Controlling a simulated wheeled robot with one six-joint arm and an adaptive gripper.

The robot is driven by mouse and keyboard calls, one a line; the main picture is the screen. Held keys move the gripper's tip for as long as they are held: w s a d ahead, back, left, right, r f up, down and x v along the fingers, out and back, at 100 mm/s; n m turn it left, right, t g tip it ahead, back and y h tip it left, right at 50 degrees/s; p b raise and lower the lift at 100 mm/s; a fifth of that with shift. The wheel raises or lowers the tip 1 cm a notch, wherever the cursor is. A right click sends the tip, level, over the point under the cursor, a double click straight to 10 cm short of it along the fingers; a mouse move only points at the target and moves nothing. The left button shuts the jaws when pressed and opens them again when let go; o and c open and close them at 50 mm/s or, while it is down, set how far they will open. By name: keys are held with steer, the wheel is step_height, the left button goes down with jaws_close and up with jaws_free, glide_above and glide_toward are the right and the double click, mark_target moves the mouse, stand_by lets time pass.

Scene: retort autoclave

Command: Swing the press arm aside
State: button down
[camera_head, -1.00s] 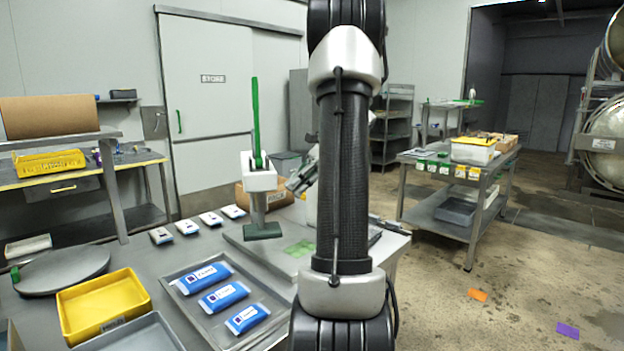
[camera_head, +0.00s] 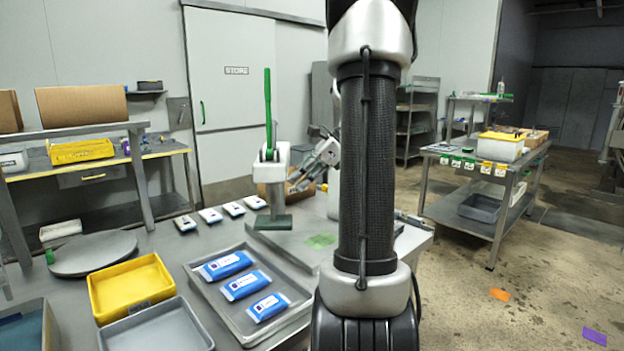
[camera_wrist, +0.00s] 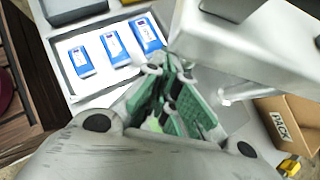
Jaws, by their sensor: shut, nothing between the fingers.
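The press arm (camera_head: 276,163) is a white block with an upright green lever and a dark green foot. It stands over a grey plate (camera_head: 300,250) with a light green patch, left of my arm in the head view. In the wrist view a pale metal part, likely the press arm (camera_wrist: 250,50), fills the upper right. My gripper (camera_head: 298,182) is just right of the white block, and I cannot tell whether it touches. Its green-padded fingers (camera_wrist: 165,85) are shut and empty in the wrist view. My own arm hides part of the plate's right side.
A grey tray (camera_head: 196,283) with several blue packs lies in front of the press. A yellow bin (camera_head: 130,287) and a round disc (camera_head: 92,254) are to the left. A cardboard box (camera_wrist: 285,125) is behind the press. A cart (camera_head: 480,190) stands at right.

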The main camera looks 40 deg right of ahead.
steer(key=w+a+m+t+h, duration=0.2)
steer(key=w+a+m, duration=0.2)
steer(key=w+a, duration=1.1)
steer(key=shift+a+m+h, duration=0.2)
steer(key=shift+m+h, duration=0.1)
steer(key=shift+h, duration=0.1)
steer(key=shift+w, duration=0.1)
